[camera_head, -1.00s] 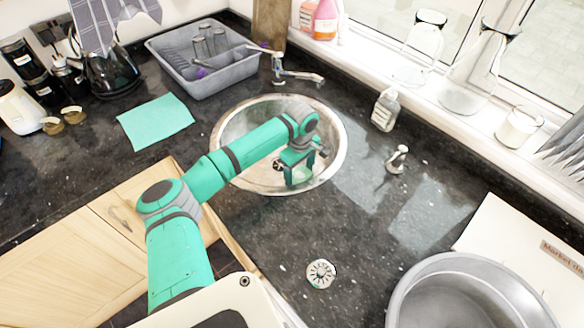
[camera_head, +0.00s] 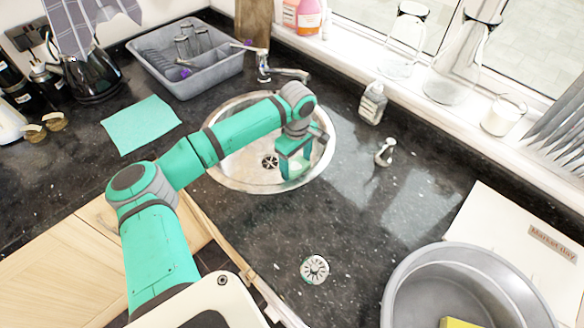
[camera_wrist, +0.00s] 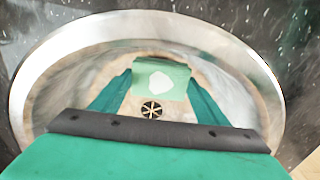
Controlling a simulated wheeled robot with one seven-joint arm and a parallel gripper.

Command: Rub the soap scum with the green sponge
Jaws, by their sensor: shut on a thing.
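My gripper (camera_head: 293,168) is down inside the round steel sink (camera_head: 225,172), near its right front side. In the wrist view, its two green fingers are shut on a green sponge (camera_wrist: 146,67), one on each side. A pale white patch shows on the sponge's face. The sink drain (camera_wrist: 151,110) appears just below the sponge in the wrist view. Brownish and whitish smears show on the sink's inner wall, but I cannot tell which of them is the soap scum. I cannot tell whether the sponge touches the sink.
A tap (camera_head: 285,73) stands behind the sink, beside a grey dish rack (camera_head: 190,85). A soap bottle (camera_head: 372,103) and a small spout (camera_head: 385,152) are on the right. A green cloth (camera_head: 141,124) lies left. A grey tub (camera_head: 408,280) holding something yellow (camera_head: 455,323) stands front right.

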